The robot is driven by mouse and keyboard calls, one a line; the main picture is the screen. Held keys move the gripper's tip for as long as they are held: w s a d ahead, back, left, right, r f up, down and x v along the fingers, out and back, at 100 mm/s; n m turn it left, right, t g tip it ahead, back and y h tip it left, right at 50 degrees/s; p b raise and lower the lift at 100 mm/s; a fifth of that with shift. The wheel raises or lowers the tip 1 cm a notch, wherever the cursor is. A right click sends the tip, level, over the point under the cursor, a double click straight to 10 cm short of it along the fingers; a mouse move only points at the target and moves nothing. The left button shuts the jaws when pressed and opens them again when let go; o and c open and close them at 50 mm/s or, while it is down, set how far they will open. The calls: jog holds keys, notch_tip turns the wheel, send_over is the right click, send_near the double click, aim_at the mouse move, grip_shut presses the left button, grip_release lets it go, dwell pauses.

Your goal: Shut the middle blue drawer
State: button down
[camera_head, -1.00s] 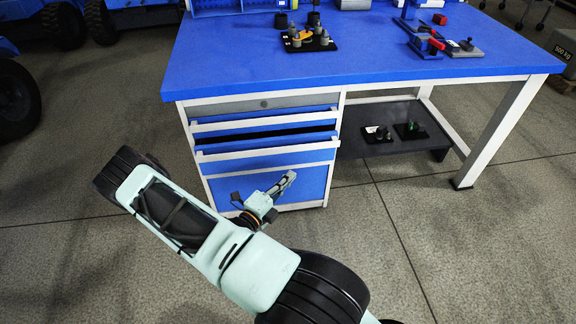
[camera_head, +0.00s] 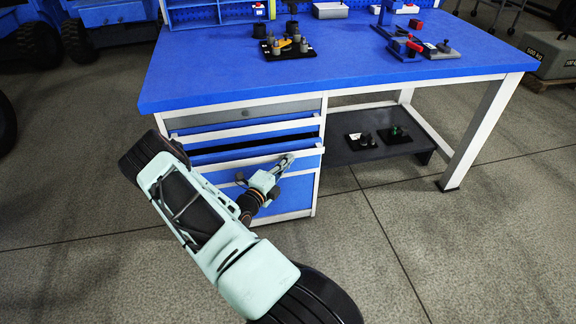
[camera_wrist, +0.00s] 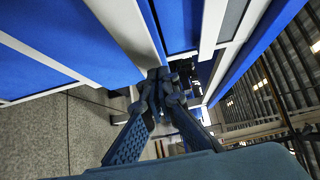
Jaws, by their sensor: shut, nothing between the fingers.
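The middle blue drawer, with its white front rail (camera_head: 225,162), stands pulled out of the cabinet under the workbench in the head view. A dark gap shows its inside above the rail. My gripper (camera_head: 287,160) is shut and empty at the right part of this drawer's front, overlapping the rail in the picture. In the wrist view my gripper's fingertips (camera_wrist: 160,74) meet close beside a white drawer edge (camera_wrist: 130,30). I cannot tell whether they touch it. My forearm hides the cabinet's lower left.
Above is another blue drawer with a white rail (camera_head: 235,133), under a grey top drawer (camera_head: 245,113). The blue workbench top (camera_head: 200,75) overhangs the cabinet and carries fixtures (camera_head: 288,47). A dark lower shelf (camera_head: 345,154) lies to the right. The floor in front is clear.

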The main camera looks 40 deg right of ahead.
aim_at(285, 147)
jog(key=w+d, duration=0.1)
jog(key=w+d+b, duration=0.1)
jog(key=w, duration=0.1)
jog(key=w+b, duration=0.1)
jog(key=shift+w+d, duration=0.3)
jog(key=shift+d, duration=0.1)
jog(key=shift+w+r, duration=0.2)
jog(key=shift+w, duration=0.05)
